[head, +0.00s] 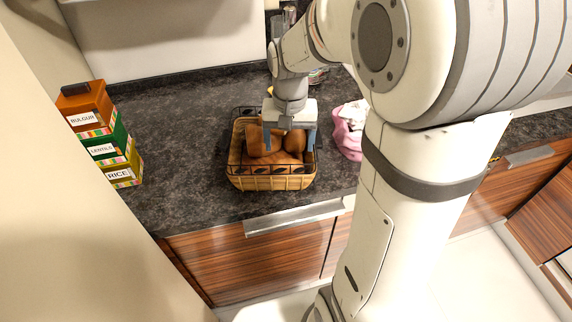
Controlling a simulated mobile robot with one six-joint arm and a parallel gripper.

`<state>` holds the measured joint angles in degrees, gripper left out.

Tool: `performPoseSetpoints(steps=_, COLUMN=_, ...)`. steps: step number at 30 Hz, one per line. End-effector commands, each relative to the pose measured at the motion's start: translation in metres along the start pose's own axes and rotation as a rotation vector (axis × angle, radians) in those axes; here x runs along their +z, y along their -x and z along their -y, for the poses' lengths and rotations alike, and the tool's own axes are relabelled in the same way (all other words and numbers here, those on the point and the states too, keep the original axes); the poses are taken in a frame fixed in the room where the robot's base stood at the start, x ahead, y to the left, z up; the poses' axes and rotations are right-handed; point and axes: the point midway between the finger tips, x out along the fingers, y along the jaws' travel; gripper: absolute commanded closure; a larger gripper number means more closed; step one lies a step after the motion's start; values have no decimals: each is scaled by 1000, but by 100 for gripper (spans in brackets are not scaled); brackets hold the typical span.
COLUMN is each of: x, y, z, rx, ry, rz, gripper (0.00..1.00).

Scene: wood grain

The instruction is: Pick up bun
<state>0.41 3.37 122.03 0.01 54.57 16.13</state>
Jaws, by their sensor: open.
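Several brown buns (283,158) lie in a tan rectangular basket (270,183) with a dark patterned lining, on the dark countertop. My gripper (289,140) points down over the back of the basket. Its two blue-grey fingers are apart, one at the left and one at the right, with brown bun surface showing between and below them. The gripper body hides part of the buns and the basket's back rim. I cannot tell whether the fingers touch a bun.
A stack of boxes labelled bulgur, lentils and rice (103,140) stands at the left. A pink item (347,140) with white in it sits close to the right of the basket. The dark countertop (190,130) is clear between the boxes and basket.

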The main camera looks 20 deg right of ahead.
Motion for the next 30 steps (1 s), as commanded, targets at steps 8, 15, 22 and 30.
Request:
performPoseSetpoints(steps=8, x=1, y=-30, z=1, rx=1, ry=2, rz=3, gripper=22)
performPoseSetpoints(steps=15, x=4, y=-66, z=2, rx=2, ry=2, rz=5, gripper=22)
performPoseSetpoints(steps=22, x=3, y=-76, z=2, rx=0, ry=3, rz=0, gripper=22)
performPoseSetpoints(steps=30, x=3, y=-76, z=2, rx=0, ry=4, rz=0, gripper=35)
